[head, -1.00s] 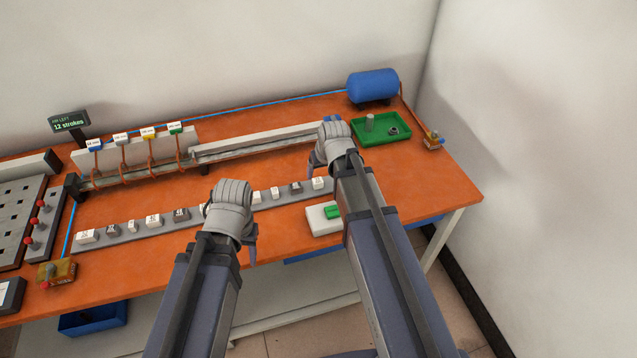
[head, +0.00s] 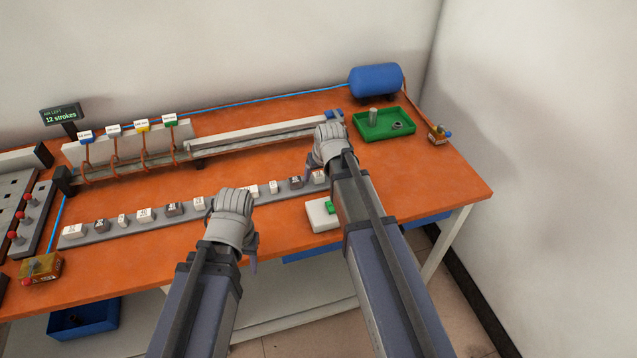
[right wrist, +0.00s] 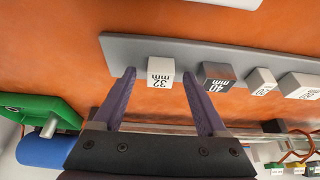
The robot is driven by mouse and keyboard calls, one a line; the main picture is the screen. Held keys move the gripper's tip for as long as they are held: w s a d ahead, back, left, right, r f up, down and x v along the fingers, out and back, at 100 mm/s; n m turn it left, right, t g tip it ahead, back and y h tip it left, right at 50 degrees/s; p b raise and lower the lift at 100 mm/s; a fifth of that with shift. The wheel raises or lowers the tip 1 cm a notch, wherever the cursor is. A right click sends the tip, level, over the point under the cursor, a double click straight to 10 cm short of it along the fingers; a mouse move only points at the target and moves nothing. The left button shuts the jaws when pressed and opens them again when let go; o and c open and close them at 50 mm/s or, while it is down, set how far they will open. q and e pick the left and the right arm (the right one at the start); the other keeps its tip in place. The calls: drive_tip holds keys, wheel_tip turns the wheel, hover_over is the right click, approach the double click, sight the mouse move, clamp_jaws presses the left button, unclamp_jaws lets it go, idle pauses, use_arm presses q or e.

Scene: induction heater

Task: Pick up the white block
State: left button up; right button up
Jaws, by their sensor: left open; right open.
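Several white and dark labelled blocks stand on a long grey strip (head: 150,222). The white block marked "32 mm" (right wrist: 160,72) is at the strip's right end; it also shows in the head view (head: 318,176), partly hidden by my right arm. My right gripper (right wrist: 159,82) is open, its two dark fingers pointing at the strip on either side of this block. I cannot tell whether they touch it. My left gripper (head: 251,262) is open over the table's front part, apart from the blocks; its fingers are mostly hidden.
A dark "40 mm" block (right wrist: 217,76) stands close beside the right finger in the wrist view. A white box with a green top (head: 322,214) lies nearer the front edge. A green tray (head: 372,133) and a blue tank (head: 376,80) are at the back right.

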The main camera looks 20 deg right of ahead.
clamp_jaws()
idle(0.6)
